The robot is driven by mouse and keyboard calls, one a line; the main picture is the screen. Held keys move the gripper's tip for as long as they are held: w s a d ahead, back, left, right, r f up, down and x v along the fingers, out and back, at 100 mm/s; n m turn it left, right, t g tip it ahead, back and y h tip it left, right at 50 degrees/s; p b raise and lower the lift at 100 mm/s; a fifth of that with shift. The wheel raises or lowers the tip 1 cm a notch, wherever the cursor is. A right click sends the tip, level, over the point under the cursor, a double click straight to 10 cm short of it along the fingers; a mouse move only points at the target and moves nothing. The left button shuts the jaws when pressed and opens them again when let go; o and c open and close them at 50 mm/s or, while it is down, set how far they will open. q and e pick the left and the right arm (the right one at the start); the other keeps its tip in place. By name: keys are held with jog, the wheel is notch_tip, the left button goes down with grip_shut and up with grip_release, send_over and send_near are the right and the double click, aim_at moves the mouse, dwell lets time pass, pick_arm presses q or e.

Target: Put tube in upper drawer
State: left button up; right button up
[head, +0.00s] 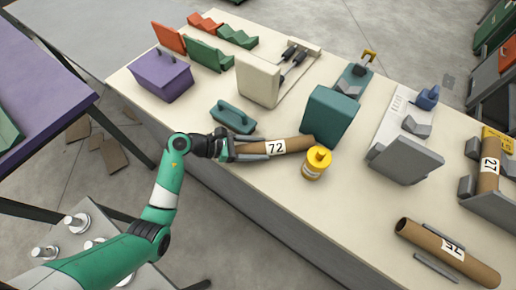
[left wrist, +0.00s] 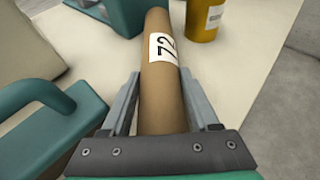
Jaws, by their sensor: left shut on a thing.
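A brown cardboard tube with a white label reading 72 (head: 297,145) lies across the front part of the long cream bench. My left gripper (head: 252,148) is shut around the tube's left part, with a finger on each side. In the left wrist view the tube (left wrist: 161,95) points away between the two fingers (left wrist: 160,82), its label facing up. Its far end is close to a teal block (head: 330,117); whether they touch is unclear. I cannot make out for sure which thing is the upper drawer. My right gripper is not in view.
A yellow canister (head: 316,164) stands just beside the tube's far end. A teal handled piece (head: 233,117) lies behind the gripper. Two more labelled tubes, one lying in front (head: 447,252) and one in a grey holder (head: 488,180), are at right. Cabinets (head: 492,80) stand beyond the bench.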

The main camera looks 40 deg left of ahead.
pick_arm(q)
jog(key=shift+f, duration=0.1)
jog(key=o, duration=1.1)
jog(key=shift+s+a+r, duration=0.1)
jog(key=shift+r, duration=0.2)
jog(key=p+v, duration=0.3)
jog(key=v, duration=0.8)
jog(key=shift+s+a+r, duration=0.1)
jog(key=shift+s+a, duration=0.15)
